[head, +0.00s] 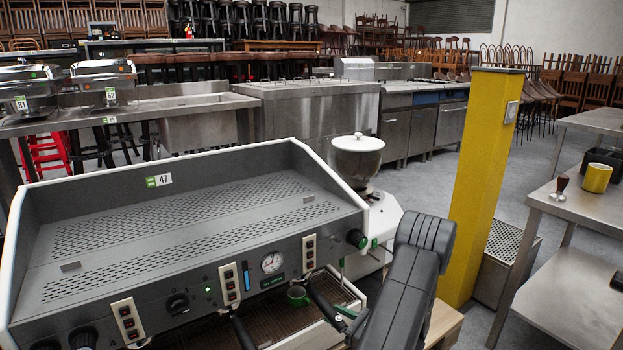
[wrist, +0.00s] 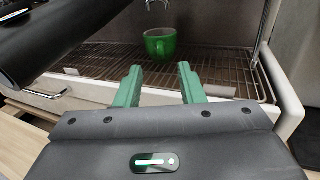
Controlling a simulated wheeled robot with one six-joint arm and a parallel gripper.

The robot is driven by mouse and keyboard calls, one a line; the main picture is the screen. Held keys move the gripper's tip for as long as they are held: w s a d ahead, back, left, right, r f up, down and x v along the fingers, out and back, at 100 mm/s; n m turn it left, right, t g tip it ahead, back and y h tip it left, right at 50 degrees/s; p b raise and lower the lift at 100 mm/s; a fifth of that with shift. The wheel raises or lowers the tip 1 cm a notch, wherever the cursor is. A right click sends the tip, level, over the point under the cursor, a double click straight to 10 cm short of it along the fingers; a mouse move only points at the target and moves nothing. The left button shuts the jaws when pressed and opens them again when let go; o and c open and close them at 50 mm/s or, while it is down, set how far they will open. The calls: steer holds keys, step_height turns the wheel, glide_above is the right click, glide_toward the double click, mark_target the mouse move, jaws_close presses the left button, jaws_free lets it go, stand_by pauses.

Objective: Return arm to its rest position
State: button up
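My gripper (wrist: 160,84) has two green fingers, spread apart with nothing between them in the wrist view. A green cup (wrist: 160,45) stands upright on the wire drip grate beyond the fingertips, apart from them, below a spout. In the head view the cup (head: 298,296) sits under the front of the espresso machine (head: 130,280), partly hidden by a portafilter handle. My dark arm (head: 405,285) reaches in at the right of the machine. Its gripper end is mostly hidden there; a bit of green finger (head: 347,312) shows beside the cup.
A white-lidded grinder (head: 357,160) stands behind the machine's right end. A yellow pillar (head: 487,180) rises right of my arm. A steel table (head: 575,212) at the right holds a yellow cup (head: 597,177) and a tamper (head: 560,187). A portafilter handle (wrist: 55,40) is close at the wrist view's upper left.

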mark_target(309, 302)
steer(key=b+x, duration=0.1)
steer(key=x, duration=0.7)
steer(key=shift+w+a+b, duration=0.2)
steer(key=shift+a+b, duration=0.15)
steer(key=shift+b, duration=0.05)
steer(key=shift+s+d+r+p, duration=0.15)
steer(key=shift+r+p, duration=0.3)
steer(key=shift+p, duration=0.25)
steer(key=s+d+r, duration=0.1)
steer(key=s+d, duration=0.4)
steer(key=s, duration=0.2)
steer(key=s+d+p, duration=0.1)
steer(key=s+d, duration=0.4)
steer(key=s, duration=0.3)
steer(key=shift+r, duration=0.4)
